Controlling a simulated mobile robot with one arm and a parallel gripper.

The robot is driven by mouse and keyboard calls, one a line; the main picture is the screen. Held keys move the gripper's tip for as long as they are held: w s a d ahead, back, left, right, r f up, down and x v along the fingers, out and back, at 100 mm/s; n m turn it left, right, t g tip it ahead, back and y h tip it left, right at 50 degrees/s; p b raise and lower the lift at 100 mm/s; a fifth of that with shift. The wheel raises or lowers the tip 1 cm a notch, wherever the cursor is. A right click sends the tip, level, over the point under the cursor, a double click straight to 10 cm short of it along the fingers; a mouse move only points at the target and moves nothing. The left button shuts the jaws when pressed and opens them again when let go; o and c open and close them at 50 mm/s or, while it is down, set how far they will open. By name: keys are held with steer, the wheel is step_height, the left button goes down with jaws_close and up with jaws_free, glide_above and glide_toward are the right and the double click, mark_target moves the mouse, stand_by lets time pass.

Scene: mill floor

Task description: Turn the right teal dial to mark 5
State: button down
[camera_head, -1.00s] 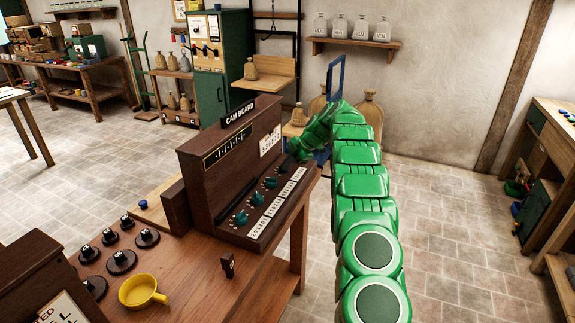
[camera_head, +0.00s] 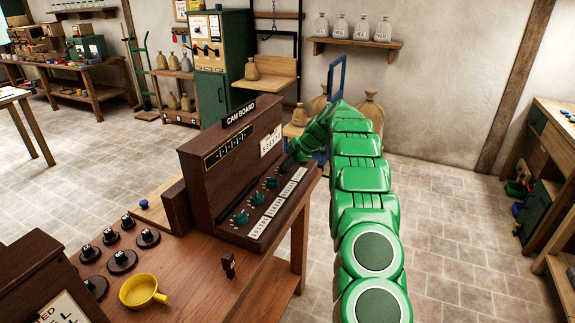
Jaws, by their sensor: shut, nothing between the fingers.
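The cam board (camera_head: 222,162) is a dark wooden console on the bench, with a row of teal dials on its sloped front and white mark cards below them. The near-left teal dial (camera_head: 241,217), another teal dial (camera_head: 256,198) and a third teal dial (camera_head: 270,182) show clearly. The right teal dial (camera_head: 284,168), at the far end, is small and close to my gripper. My gripper (camera_head: 298,158) is at that far end, shut and small in view. I cannot tell whether it touches the dial, and its pointer mark is not readable.
The bench holds a yellow cup (camera_head: 140,291), several black knobbed discs (camera_head: 122,261) and a small dark wooden piece (camera_head: 228,264) near the front edge. My green arm passes right of the bench over open tiled floor (camera_head: 460,240). Sacks (camera_head: 370,108) stand behind it.

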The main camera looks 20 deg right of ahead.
steer(key=shift+a+m+t+h, duration=0.3)
steer(key=shift+m+t, duration=0.1)
steer(key=shift+m, duration=0.7)
steer(key=shift+a+m+t+h, duration=0.2)
steer(key=shift+m+t+h, duration=0.1)
steer(key=shift+h, duration=0.1)
steer(key=shift+w+a+m+h, duration=0.1)
steer(key=shift+a+m+h, duration=0.15)
steer(key=shift+m, duration=0.45)
steer(key=m+h, duration=0.1)
steer(key=m+t+h, duration=0.1)
steer(key=shift+w+a+m, duration=0.1)
steer(key=shift+a+m, duration=0.2)
steer(key=shift+m, duration=0.1)
steer(key=shift+w+a+m+t+h, duration=0.1)
steer(key=shift+w+m+h, duration=0.1)
steer(key=shift+m+h, duration=0.5)
steer(key=shift+w+a+m+t+h, duration=0.15)
steer(key=shift+m+h, duration=0.2)
steer(key=shift+m, duration=0.6)
steer(key=shift+w+a+m+t+h, duration=0.1)
steer(key=shift+w+m+h, duration=0.1)
steer(key=shift+m+h, duration=0.5)
steer(key=shift+w+m, duration=0.15)
steer(key=shift+m, duration=0.5)
steer(key=shift+w+a, duration=0.25)
steer(key=shift+w, duration=0.15)
